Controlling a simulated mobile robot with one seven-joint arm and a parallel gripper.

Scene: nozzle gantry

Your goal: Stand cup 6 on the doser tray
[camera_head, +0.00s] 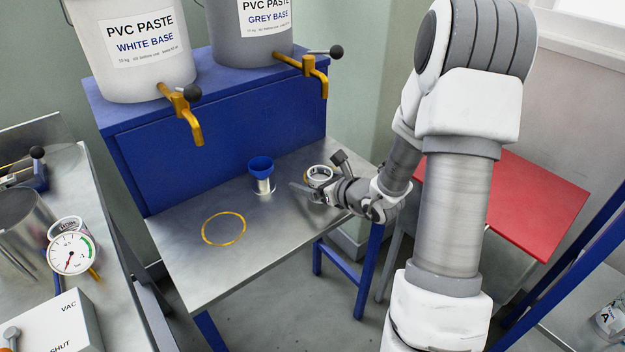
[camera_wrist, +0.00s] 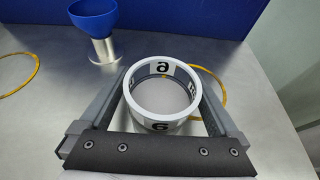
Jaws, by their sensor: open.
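Cup 6 (camera_head: 319,176) is a short white-rimmed round cup marked with a black 6. It stands upright at the right of the steel tray top (camera_head: 190,262) below the paste buckets, on or partly over a yellow ring. In the wrist view the cup (camera_wrist: 160,122) sits between the two fingers of my gripper (camera_wrist: 163,92). The fingers are open, one on each side of it; I cannot tell whether either touches. In the head view my gripper (camera_head: 321,183) reaches in from the right at tray height. The cup's underside is hidden.
A blue funnel on a metal cylinder (camera_head: 262,184) stands just left of the cup. A yellow ring (camera_head: 223,244) further left is empty. Brass taps (camera_head: 188,112) overhang the tray. A side bench (camera_head: 110,240) with a gauge is at left; a red table (camera_head: 510,195) is at right.

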